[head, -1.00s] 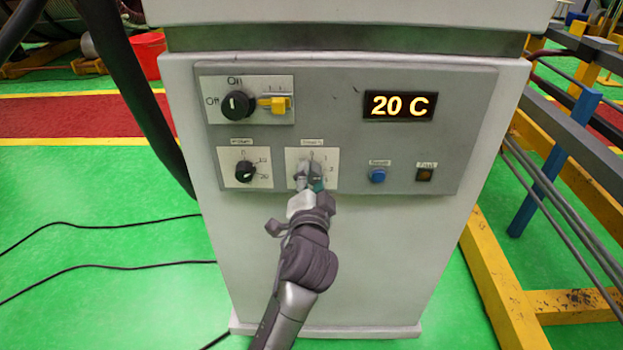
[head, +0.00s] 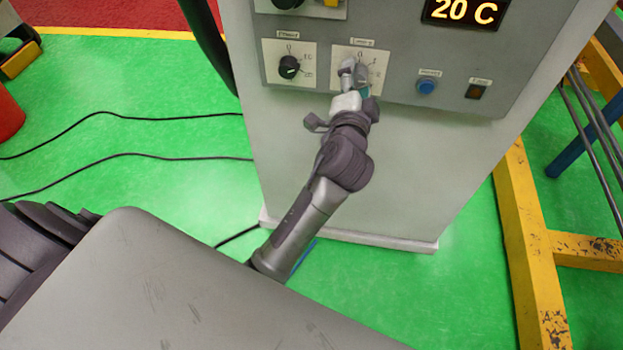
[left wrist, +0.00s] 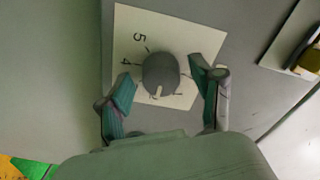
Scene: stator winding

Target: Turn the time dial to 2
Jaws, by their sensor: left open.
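The time dial (left wrist: 160,75) is a round grey knob on a white plate (left wrist: 190,38) in the left wrist view. A pale pointer mark on it faces down in that picture. The numbers 5 and 4 show at the dial's left; the marks below are too small to read. My left gripper (left wrist: 163,72) is open, with one finger on each side of the dial; I cannot tell whether they touch it. In the head view my left gripper (head: 357,82) is in front of the dial's plate (head: 376,57) and hides most of the dial.
Left of it is another black dial (head: 289,67). To the right are a blue button (head: 426,87) and a dark switch (head: 475,92). The display (head: 464,11) reads 20 C. A yellow frame (head: 522,230) stands right of the cabinet (head: 410,170). Black cables (head: 120,155) cross the green floor.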

